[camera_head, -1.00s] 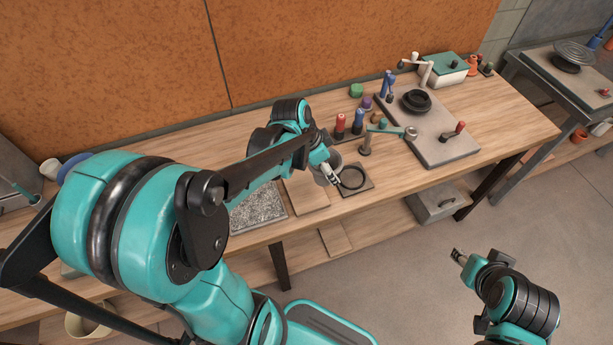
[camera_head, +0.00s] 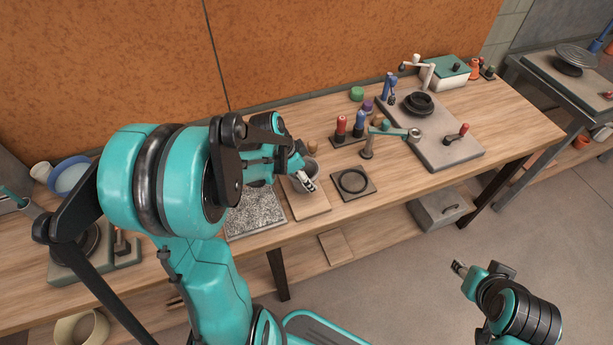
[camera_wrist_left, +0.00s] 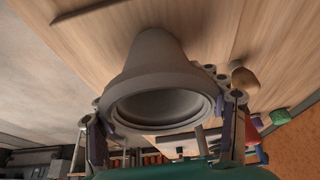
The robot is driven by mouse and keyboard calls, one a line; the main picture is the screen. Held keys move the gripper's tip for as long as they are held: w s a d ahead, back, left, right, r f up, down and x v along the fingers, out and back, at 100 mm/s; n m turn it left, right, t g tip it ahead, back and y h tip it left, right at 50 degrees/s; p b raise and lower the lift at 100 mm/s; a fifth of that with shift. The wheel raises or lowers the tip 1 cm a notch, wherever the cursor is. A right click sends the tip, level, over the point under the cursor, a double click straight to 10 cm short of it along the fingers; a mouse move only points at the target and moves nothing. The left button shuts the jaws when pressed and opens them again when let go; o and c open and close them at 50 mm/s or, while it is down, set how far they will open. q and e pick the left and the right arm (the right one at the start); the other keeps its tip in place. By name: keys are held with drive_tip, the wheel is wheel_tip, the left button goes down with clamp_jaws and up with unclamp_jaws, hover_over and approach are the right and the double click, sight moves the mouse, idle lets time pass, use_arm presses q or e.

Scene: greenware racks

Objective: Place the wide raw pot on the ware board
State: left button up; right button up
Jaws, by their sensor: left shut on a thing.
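The wide raw pot (camera_wrist_left: 157,75) is grey and flares to a broad rim in the left wrist view, with a finger at each side of the rim. It also shows in the head view (camera_head: 296,186), partly hidden by my left gripper (camera_head: 308,183). That gripper is shut on the pot. The ware board (camera_head: 312,208) is a pale wooden board on the bench, with the pot over it. I cannot tell whether the pot's base touches the board. My right gripper (camera_head: 459,267) is away from the bench at the lower right; its jaw opening is too small to judge.
A speckled slab (camera_head: 255,220) lies left of the board. A dark square tile with a black ring (camera_head: 353,182) lies right of it. The bench front is open there.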

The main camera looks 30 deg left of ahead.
use_arm(q)
drive_tip(key=shift+f, duration=0.1)
drive_tip(key=o, duration=1.4)
drive_tip(key=shift+r, duration=0.4)
drive_tip(key=p+v, duration=0.4)
drive_tip(key=v, duration=0.7)
drive_tip(key=shift+r, duration=0.2)
drive_tip(key=s+d+r+n+t+y, duration=0.1)
drive_tip(key=s+d+n, duration=0.1)
drive_tip(key=d, duration=0.2)
drive_tip(key=s+d+r+n+t+y, duration=0.1)
drive_tip(key=s+d+n, duration=0.2)
drive_tip(key=d, duration=0.1)
drive_tip(key=s+d+r+n+t+y, duration=0.1)
drive_tip(key=s+d+n, duration=0.2)
drive_tip(key=d, duration=0.1)
drive_tip(key=shift+s+d+r+t, duration=0.2)
drive_tip(key=shift+r+t, duration=0.1)
drive_tip(key=shift+r, duration=0.1)
